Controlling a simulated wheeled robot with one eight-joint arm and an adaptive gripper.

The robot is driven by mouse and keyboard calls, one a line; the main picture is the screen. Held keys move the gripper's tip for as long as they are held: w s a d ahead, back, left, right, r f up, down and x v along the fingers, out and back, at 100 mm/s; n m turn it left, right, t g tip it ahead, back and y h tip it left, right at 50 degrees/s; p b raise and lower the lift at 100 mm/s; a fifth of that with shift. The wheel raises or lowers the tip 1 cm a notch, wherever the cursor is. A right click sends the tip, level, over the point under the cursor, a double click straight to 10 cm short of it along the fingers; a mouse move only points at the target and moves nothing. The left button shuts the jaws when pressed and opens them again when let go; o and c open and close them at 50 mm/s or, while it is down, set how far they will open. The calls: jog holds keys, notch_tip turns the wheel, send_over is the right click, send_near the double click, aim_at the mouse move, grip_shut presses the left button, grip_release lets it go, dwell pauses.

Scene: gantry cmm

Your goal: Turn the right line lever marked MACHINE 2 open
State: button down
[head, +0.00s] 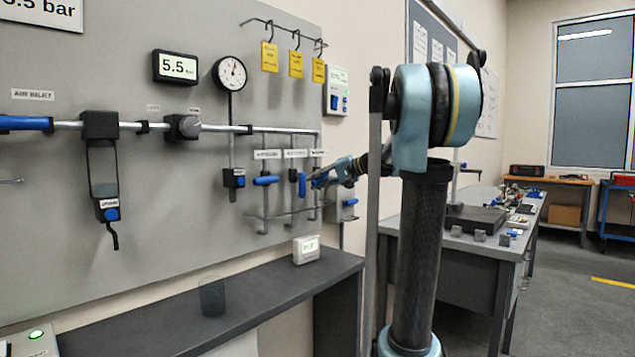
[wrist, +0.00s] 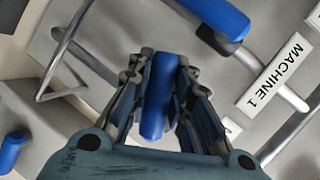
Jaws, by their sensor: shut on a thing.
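My gripper (wrist: 160,85) is shut on a blue lever handle (wrist: 158,100), its fingers on both sides of it. In the head view my gripper (head: 318,181) is at the rightmost of the three lines on the panel and hides most of that lever. The held handle appears slanted against the neighbouring line pipe. A label beside it (wrist: 232,127) is mostly hidden and unreadable. The neighbouring blue lever (wrist: 217,17) by the MACHINE 1 label (wrist: 272,75) lies along its pipe; it hangs upright in the head view (head: 302,185).
The left line's blue lever (head: 265,181) is horizontal. A bent rail (wrist: 62,60) and another blue part (wrist: 12,150) are near my gripper. A dark shelf (head: 255,290) with a small white device (head: 306,250) runs below the panel. Gauges and yellow tags hang above.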

jog(key=shift+w+d+f+n+t+h, duration=0.1)
jog(key=shift+d+f+n+t+h, duration=0.1)
jog(key=shift+f+n+t+h, duration=0.5)
jog(key=shift+r+n+g, duration=0.15)
jog(key=shift+n+g, duration=0.15)
jog(key=shift+g, duration=0.1)
jog(key=c, duration=1.4)
grip_release()
jog(key=shift+c, duration=0.2)
jog(key=v, duration=1.1)
jog(key=shift+d, duration=0.4)
